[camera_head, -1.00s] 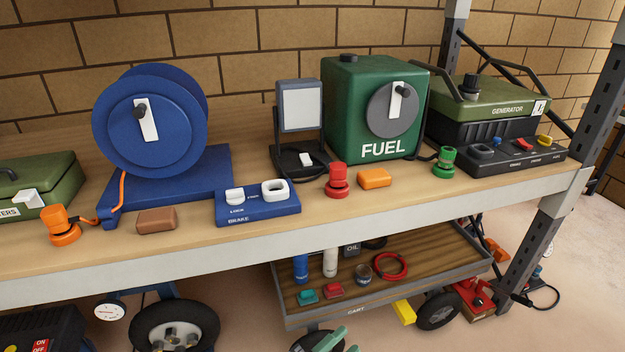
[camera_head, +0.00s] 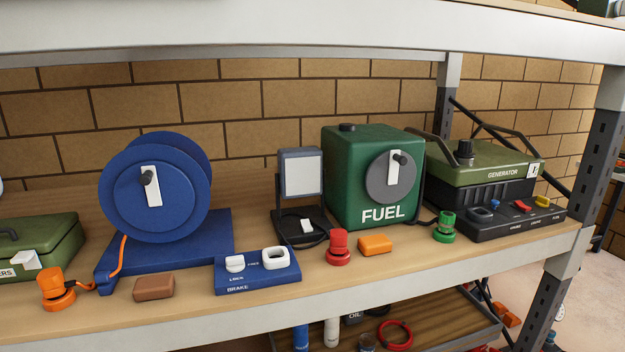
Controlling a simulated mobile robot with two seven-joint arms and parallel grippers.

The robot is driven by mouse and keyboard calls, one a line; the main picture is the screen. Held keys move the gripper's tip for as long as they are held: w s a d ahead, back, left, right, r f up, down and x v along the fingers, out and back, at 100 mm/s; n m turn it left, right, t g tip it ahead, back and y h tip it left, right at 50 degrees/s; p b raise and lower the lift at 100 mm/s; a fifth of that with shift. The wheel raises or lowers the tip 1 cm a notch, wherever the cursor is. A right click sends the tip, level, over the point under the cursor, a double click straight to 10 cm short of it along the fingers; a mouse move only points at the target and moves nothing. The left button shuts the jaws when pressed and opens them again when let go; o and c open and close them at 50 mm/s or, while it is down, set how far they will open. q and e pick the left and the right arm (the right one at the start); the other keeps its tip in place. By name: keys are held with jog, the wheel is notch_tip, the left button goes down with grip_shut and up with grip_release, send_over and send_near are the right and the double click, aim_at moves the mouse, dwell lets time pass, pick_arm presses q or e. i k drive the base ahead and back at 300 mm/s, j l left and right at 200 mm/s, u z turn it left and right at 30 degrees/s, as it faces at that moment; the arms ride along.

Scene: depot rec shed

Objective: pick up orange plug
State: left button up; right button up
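The orange plug (camera_head: 55,289) stands upright on the wooden shelf at the far left, near the front edge. An orange cord runs from it to the blue cable reel (camera_head: 178,200) on its right. Neither of my grippers shows in the head view, so nothing is seen touching the plug.
A brown block (camera_head: 153,288) lies right of the plug, then the blue brake panel (camera_head: 258,282). A green case (camera_head: 40,245) stands behind the plug. Further right are a red plug (camera_head: 338,248), an orange block (camera_head: 375,244) and a green plug (camera_head: 445,228). An upper shelf beam (camera_head: 250,28) crosses above.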

aim_at(52, 281)
jog(key=u, duration=1.45)
jog(key=i+j, duration=0.3)
jog(key=j, duration=0.2)
jog(key=i+j+u, duration=0.1)
jog(key=i+j, duration=0.25)
jog(key=j, duration=0.15)
jog(key=i+j, duration=0.35)
jog(key=j, duration=0.15)
